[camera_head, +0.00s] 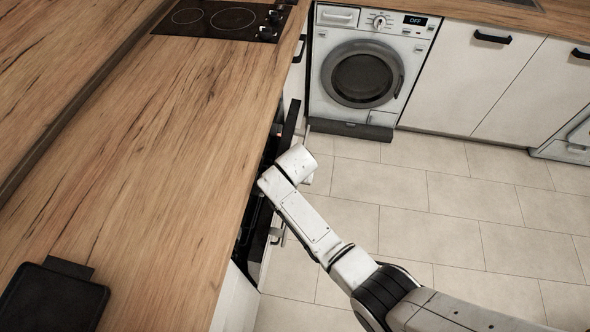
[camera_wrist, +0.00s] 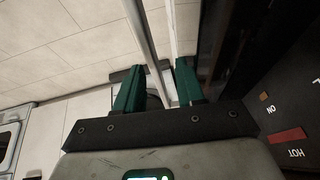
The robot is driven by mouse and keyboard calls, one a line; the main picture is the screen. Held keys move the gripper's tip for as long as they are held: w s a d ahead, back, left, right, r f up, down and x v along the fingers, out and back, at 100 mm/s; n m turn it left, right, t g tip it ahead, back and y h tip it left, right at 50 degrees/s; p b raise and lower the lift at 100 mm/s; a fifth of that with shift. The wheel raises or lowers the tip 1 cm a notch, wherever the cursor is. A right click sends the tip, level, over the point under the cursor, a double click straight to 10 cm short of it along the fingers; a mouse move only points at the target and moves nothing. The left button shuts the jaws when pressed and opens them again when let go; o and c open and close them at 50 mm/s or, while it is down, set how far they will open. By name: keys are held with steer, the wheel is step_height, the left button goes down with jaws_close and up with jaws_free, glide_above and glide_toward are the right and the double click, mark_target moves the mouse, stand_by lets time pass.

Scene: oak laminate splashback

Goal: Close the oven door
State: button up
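The oven is set under the wooden counter on the left in the head view. Its dark door edge (camera_head: 254,240) shows beside the counter, partly covered by my arm; how far the door stands open is unclear. In the wrist view my gripper (camera_wrist: 160,76) has its two green fingers apart. A long pale bar (camera_wrist: 144,35), probably the door handle, runs between the fingers; I cannot tell whether they touch it. A dark oven panel (camera_wrist: 285,105) with "ON" and "HOT" marks is at the right. My fingers are hidden in the head view.
The wooden counter (camera_head: 130,170) carries a cooktop (camera_head: 222,18) and a black flat object (camera_head: 50,300). A washing machine (camera_head: 365,75) and white cabinets (camera_head: 485,80) stand at the back. The tiled floor (camera_head: 450,215) is clear on the right.

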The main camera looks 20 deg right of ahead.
steer(key=v, duration=0.7)
steer(key=shift+r, duration=0.15)
steer(key=shift+c, duration=0.4)
